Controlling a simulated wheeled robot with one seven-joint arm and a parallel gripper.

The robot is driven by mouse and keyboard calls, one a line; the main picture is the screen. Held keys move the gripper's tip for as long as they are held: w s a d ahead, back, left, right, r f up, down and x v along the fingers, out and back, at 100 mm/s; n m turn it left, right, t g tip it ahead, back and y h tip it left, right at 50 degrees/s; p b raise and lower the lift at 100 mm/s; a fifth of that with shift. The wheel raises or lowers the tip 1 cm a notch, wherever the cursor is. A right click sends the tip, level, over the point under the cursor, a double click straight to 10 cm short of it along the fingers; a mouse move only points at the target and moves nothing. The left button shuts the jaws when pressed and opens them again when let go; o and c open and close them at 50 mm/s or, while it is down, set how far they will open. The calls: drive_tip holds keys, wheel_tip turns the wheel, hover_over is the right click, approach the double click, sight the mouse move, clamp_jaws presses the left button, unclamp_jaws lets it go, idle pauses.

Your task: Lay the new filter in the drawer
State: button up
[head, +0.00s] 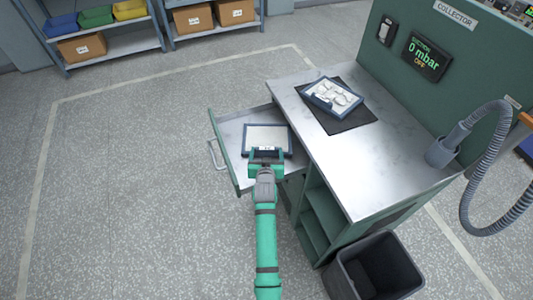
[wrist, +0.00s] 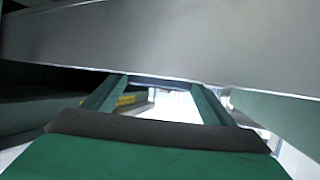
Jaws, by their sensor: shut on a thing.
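A clean white filter (head: 268,137) with a dark blue frame lies level over the floor of the open drawer (head: 229,130). I cannot tell whether it touches the drawer's floor. My gripper (head: 266,153) is shut on the filter's near edge. In the wrist view the green fingers (wrist: 155,98) reach forward under a large grey metal edge, with a bright white surface between them. The gripped edge itself is mostly hidden there. A second filter (head: 333,97), blue-framed with pale grey blotches, lies tilted on the black mat (head: 355,116) on the bench.
The metal bench top (head: 370,165) stands right beside the drawer. A dark bin (head: 345,280) is at the front right, and a grey hose (head: 478,150) hangs at the right. Shelves with boxes (head: 82,46) are at the back left. The floor on the left is clear.

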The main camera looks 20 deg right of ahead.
drive_tip(key=shift+f, duration=0.2)
drive_tip(key=o, duration=1.2)
drive_tip(key=shift+f, duration=0.1)
drive_tip(key=shift+c, duration=0.2)
drive_tip(key=v, duration=1.2)
